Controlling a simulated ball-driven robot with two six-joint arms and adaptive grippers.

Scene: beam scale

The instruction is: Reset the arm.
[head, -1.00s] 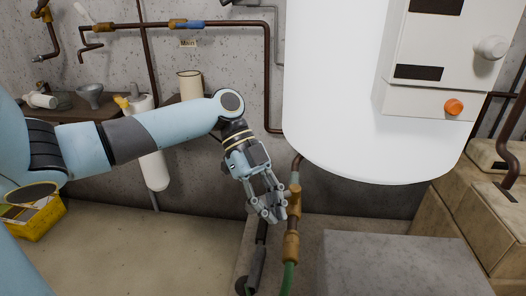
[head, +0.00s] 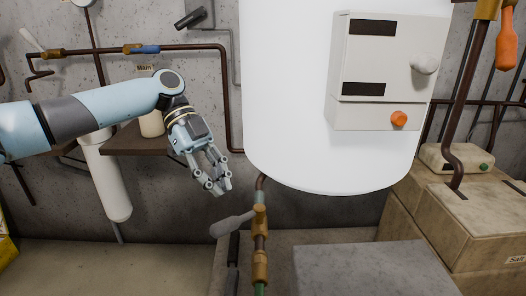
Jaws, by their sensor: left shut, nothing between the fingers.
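My left gripper (head: 217,186) hangs in the air left of the white tank (head: 300,120), fingers pointing down and to the right. Its fingers are together with nothing between them. It is apart from the brass valve (head: 259,222) with a grey lever handle (head: 232,224) on the pipe below and to its right. My left arm (head: 110,105) reaches in from the left in front of the wall shelf and hides part of it. My right gripper is not in view.
A control box (head: 385,60) with an orange knob (head: 399,119) is on the tank. A shelf (head: 125,146) and a white cylinder (head: 108,180) are on the left wall. A grey block (head: 360,268) stands in front. Beige boxes (head: 450,215) stand right.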

